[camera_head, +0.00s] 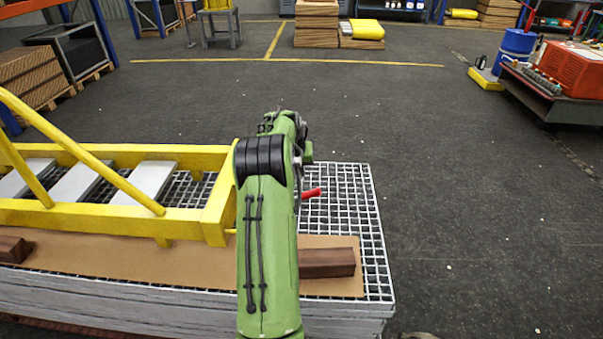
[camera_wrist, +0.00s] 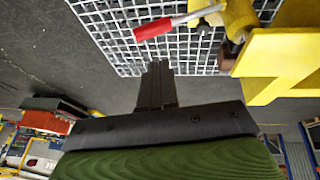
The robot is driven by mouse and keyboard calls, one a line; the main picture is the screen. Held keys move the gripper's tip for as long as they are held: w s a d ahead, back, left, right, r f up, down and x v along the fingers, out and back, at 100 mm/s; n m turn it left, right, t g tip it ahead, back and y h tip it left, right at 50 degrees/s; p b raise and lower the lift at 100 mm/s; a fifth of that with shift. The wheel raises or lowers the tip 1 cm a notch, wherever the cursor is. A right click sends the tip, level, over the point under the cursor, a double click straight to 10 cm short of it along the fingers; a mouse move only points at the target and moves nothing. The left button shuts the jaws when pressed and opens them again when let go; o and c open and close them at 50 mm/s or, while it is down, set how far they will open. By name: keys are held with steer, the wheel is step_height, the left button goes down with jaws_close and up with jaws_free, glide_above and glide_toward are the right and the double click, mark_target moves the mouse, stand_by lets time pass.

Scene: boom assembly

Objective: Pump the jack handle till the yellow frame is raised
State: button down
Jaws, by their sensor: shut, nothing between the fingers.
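The yellow frame (camera_head: 110,217) lies low over the grating at left in the head view, its end beam near my arm; part of it shows at right in the wrist view (camera_wrist: 282,58). The jack handle (camera_head: 311,193) has a red grip, which sticks out just right of my arm. In the wrist view the red grip (camera_wrist: 152,30) sits on a grey rod running to the yellow jack (camera_wrist: 236,18), beside the frame. My gripper (camera_wrist: 158,68) is shut and empty, its fingertips apart from the grip. In the head view my arm hides the gripper and the jack.
The frame rests over a stack of metal gratings (camera_head: 372,235) with a brown sheet (camera_head: 130,262) and wooden blocks (camera_head: 327,263) on it. Open dark floor (camera_head: 480,200) lies to the right. A cart with a red crate (camera_head: 572,70) stands at far right.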

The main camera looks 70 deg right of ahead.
mark_target(311, 191)
steer(key=x, duration=0.3)
steer(key=b+x, duration=0.1)
steer(key=x, duration=0.3)
steer(key=s+b+x, duration=0.1)
steer(key=x, duration=0.2)
steer(key=shift+s+a+f, duration=0.1)
steer(key=shift+f, duration=0.1)
steer(key=shift+s, duration=0.1)
steer(key=shift+s+f+t, duration=0.3)
steer(key=shift+f, duration=0.05)
steer(key=s+f+t+b, duration=0.1)
steer(key=f, duration=0.2)
steer(key=s+f+t+b, duration=0.1)
steer(key=f+t, duration=0.1)
steer(key=f, duration=0.1)
steer(key=s+f+m+t+y+b, duration=0.1)
steer(key=f+t, duration=0.1)
steer(key=f, duration=0.1)
steer(key=shift+s+d, duration=0.1)
steer(key=shift+d, duration=0.3)
steer(key=shift+s+f, duration=0.1)
steer(key=shift+f, duration=0.15)
steer(key=shift+a+f, duration=0.1)
